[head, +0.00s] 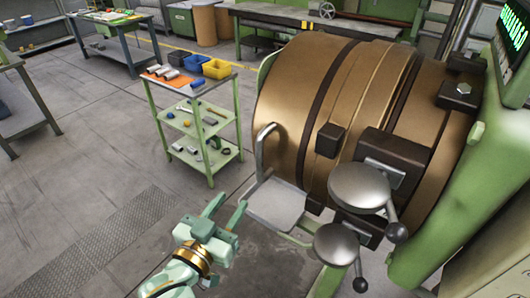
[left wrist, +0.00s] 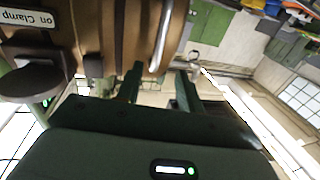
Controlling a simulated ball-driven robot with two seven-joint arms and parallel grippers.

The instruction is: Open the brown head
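The brown head (head: 300,90) is a large bronze-brown drum with dark bands on the green extruder, at the right of the head view. A grey metal handle (head: 262,150) rises as a bent bar at its left side, above a flat grey plate (head: 277,204). My left gripper (head: 231,203) is just left of the plate, open and empty, with fingers towards the head. In the left wrist view, the brown head (left wrist: 110,35) fills the upper left and the handle bar (left wrist: 161,38) shows beyond and between the open fingers. My right gripper is not in view.
Two round grey knobs (head: 359,187) with dark ball-ended levers stick out from the head's front. A green trolley (head: 204,152) with small parts and bins stands behind my left gripper. Workbenches (head: 122,45) line the back.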

